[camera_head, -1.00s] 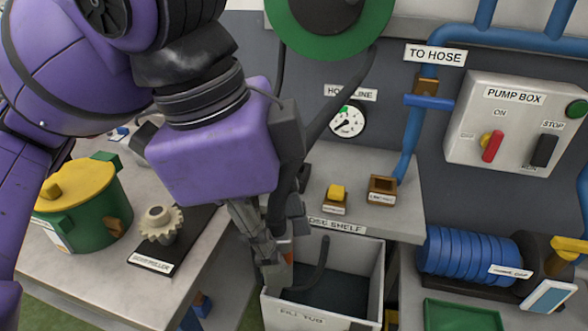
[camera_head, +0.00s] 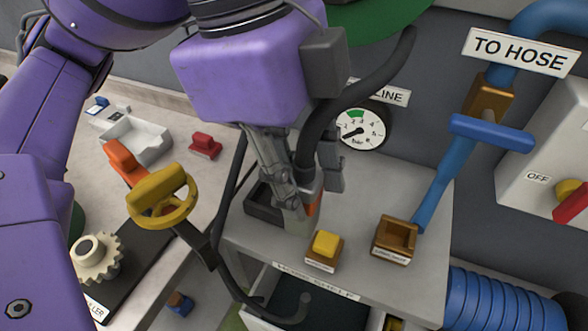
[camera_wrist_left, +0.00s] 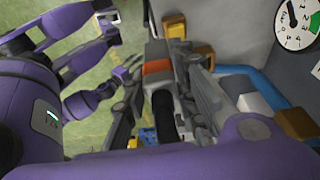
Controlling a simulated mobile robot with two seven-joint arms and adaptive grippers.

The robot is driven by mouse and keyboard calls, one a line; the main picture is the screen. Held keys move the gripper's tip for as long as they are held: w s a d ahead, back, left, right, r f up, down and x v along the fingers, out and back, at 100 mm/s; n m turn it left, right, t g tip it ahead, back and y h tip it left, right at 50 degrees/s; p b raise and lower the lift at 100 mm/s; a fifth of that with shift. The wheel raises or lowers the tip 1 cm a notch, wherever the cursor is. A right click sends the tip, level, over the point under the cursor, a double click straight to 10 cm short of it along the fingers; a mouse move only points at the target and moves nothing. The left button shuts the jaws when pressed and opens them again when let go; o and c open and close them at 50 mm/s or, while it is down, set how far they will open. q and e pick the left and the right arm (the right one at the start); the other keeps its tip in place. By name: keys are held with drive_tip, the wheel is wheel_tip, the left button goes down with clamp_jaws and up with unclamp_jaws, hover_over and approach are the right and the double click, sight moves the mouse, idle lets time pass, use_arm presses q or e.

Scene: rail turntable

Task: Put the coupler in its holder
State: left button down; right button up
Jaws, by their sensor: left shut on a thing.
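The fingers hide much of the coupler. In the left wrist view, the coupler's orange band (camera_wrist_left: 157,67) shows between the fingers, with a black tube below it. On the shelf, a dark open holder (camera_head: 262,206) lies partly behind the gripper. I cannot tell whether the coupler touches it. A brown open box (camera_head: 396,240) with an unreadable label stands to the right. My right gripper cannot be made out clearly; purple arm links show in the left wrist view.
A yellow block (camera_head: 325,244) on a brown base stands in front of the gripper. A black hose, a yellow handwheel (camera_head: 162,197) with an orange end, and a gear (camera_head: 97,257) are at the left. A pressure gauge (camera_head: 362,127) and blue pipe (camera_head: 443,180) are behind and right.

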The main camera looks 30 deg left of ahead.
use_arm(q)
drive_tip(key=w+a+f, duration=0.3)
drive_tip(key=f, duration=0.1)
drive_tip(key=w+a+f, duration=0.3)
drive_tip(key=f, duration=0.1)
drive_tip(key=w+a+f, duration=0.3)
drive_tip(key=a+f, duration=0.1)
drive_tip(key=f, duration=0.1)
drive_tip(key=shift+w+b, duration=0.2)
drive_tip(key=shift+b, duration=0.15)
use_arm(e)
drive_tip(key=shift+s+f, duration=0.3)
drive_tip(key=shift+s, duration=0.2)
drive_tip(key=shift+r, duration=0.1)
use_arm(q)
drive_tip(key=c, duration=1.9)
unclamp_jaws()
drive_tip(key=shift+f, duration=0.1)
drive_tip(key=o, duration=0.5)
use_arm(e)
drive_tip(key=shift+s+d, duration=0.1)
